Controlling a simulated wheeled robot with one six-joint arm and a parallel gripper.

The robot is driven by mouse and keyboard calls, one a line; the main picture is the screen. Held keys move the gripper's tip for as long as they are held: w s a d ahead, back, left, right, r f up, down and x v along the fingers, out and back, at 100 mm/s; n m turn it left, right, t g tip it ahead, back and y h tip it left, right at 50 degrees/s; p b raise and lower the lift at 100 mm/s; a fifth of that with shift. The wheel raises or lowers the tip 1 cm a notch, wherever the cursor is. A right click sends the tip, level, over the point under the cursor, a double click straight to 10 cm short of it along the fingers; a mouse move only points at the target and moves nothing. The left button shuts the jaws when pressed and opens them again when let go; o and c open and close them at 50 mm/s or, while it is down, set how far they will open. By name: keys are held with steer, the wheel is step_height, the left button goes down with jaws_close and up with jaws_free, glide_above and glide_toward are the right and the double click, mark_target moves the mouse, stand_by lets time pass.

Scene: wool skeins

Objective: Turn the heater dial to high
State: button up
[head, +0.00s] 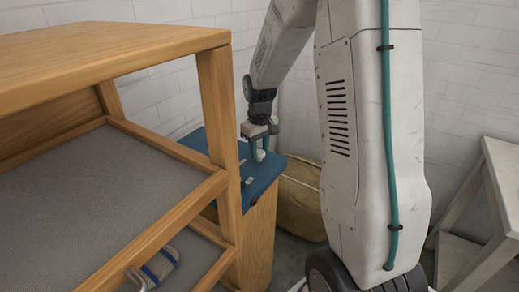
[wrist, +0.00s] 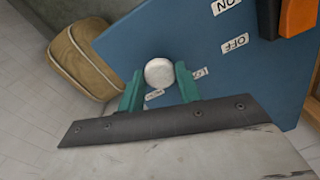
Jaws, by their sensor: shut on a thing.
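The heater dial (wrist: 159,72) is a round white knob on a blue panel (wrist: 195,45). It sits between the two green fingers of my gripper (wrist: 158,88) in the wrist view, and my gripper is shut on it. Small white labels lie on the panel beside the fingers, one at the lower left of the dial and one at the right. They are tilted and partly covered, and I cannot read them surely. No pointer mark on the dial shows. In the head view my gripper (head: 259,146) reaches down to the blue panel (head: 260,184) on a wooden cabinet.
An orange and black switch (wrist: 297,18) with ON and OFF labels is at the panel's upper right in the wrist view. A wooden rack (head: 222,130) with grey mesh shelves stands close at left. A tan bag (head: 300,200) lies behind the cabinet. A white stand (head: 500,165) is at right.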

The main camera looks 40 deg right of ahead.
mark_target(259, 152)
steer(key=m, duration=1.1)
steer(key=shift+m, duration=1.7)
steer(key=o, duration=1)
steer(key=shift+r, duration=0.1)
step_height(259, 152, up, 8)
steer(key=shift+f, duration=0.15)
